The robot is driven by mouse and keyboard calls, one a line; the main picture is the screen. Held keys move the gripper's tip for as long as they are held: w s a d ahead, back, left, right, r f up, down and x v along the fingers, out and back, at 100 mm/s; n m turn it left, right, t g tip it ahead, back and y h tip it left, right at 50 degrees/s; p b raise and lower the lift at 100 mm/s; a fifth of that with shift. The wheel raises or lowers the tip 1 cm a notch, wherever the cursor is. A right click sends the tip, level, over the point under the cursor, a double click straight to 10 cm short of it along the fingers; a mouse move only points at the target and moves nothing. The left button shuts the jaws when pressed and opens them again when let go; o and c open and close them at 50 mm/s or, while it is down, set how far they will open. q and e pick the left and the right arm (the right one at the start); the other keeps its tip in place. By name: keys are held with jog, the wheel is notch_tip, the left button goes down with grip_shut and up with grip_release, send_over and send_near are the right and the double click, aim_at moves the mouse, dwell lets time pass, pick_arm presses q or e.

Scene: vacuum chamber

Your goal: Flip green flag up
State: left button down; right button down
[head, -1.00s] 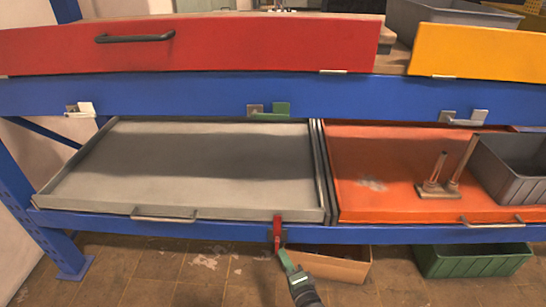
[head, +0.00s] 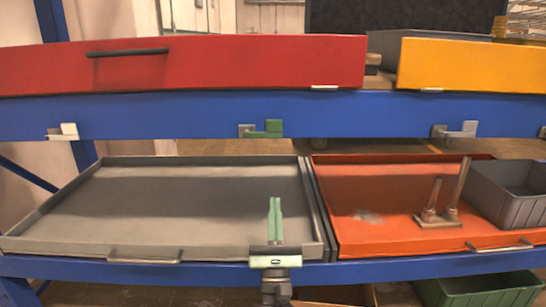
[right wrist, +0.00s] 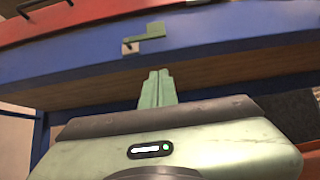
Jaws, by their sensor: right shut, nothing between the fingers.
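The green flag (head: 268,129) is a small latch on the blue upper beam, near the middle of the head view. It lies sideways, pointing right from its metal bracket (head: 246,131). In the right wrist view the green flag (right wrist: 152,34) is ahead of and above the fingers. My right gripper (head: 275,203) points up, its green fingers shut together and empty, in front of the grey drawer and below the flag. It also shows in the right wrist view (right wrist: 158,80), apart from the flag. My left gripper is not in view.
Pale flags sit on the blue beam (head: 350,114) at left (head: 68,131) and right (head: 460,130). A red drawer front (head: 230,62) and a yellow one (head: 480,66) are above. Below are a grey drawer (head: 170,200) and an orange drawer (head: 380,225) with a grey bin (head: 515,195).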

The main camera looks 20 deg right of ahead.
jog(key=shift+w, duration=0.1)
